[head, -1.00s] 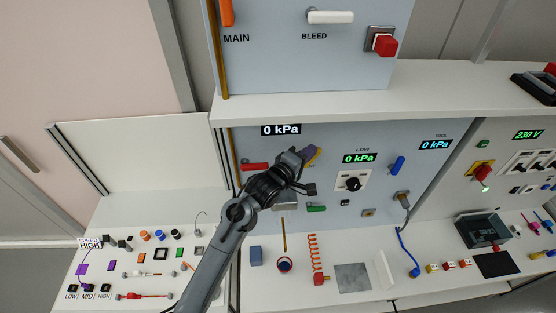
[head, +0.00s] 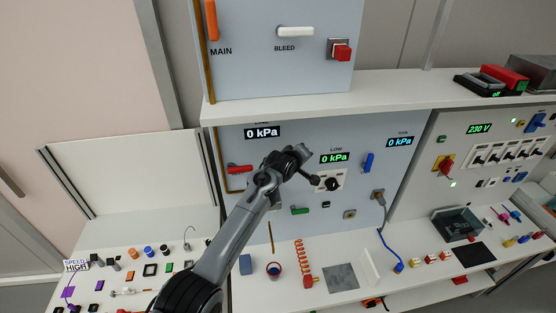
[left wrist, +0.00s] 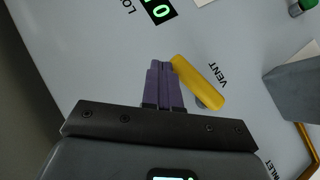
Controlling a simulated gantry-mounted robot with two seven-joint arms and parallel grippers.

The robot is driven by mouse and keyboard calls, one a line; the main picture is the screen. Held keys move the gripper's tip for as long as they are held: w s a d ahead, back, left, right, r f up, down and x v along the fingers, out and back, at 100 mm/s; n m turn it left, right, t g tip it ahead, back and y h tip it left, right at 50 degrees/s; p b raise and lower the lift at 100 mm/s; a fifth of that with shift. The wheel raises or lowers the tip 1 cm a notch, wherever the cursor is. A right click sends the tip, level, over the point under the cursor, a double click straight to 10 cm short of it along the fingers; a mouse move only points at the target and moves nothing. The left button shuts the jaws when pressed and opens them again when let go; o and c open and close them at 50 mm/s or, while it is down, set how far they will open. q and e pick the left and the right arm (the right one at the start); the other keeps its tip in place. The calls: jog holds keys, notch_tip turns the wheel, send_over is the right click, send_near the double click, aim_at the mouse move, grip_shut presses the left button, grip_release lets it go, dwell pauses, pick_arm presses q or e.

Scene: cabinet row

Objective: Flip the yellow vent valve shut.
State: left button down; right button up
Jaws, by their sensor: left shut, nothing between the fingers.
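The yellow vent valve handle (left wrist: 198,82) shows in the left wrist view, slanting from upper left to lower right on the grey panel beside the VENT label. A grey pivot shows partly beneath its lower half. My left gripper (left wrist: 162,66) has purple fingers pressed together with nothing between them. The fingertips lie just left of the handle's upper end, very close to it; I cannot tell whether they touch. In the head view my left wrist covers the fingers and the yellow handle. My right gripper is in neither current view.
On the same panel, a red handle (head: 240,169) is left of my wrist, and a green handle (head: 300,211) is below it. A blue handle (head: 368,162) is to the right. The shelf (head: 290,107) overhangs above. A grey block (left wrist: 295,92) stands right of the valve in the wrist view.

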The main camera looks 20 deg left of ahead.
pick_arm(q)
jog(key=shift+r+p, duration=0.8)
jog(key=shift+r, duration=0.05)
jog(key=s+r, duration=0.7)
jog(key=r, duration=0.3)
jog(key=shift+s+d+r+p, duration=0.3)
jog(key=shift+p, duration=0.15)
dwell(0.4)
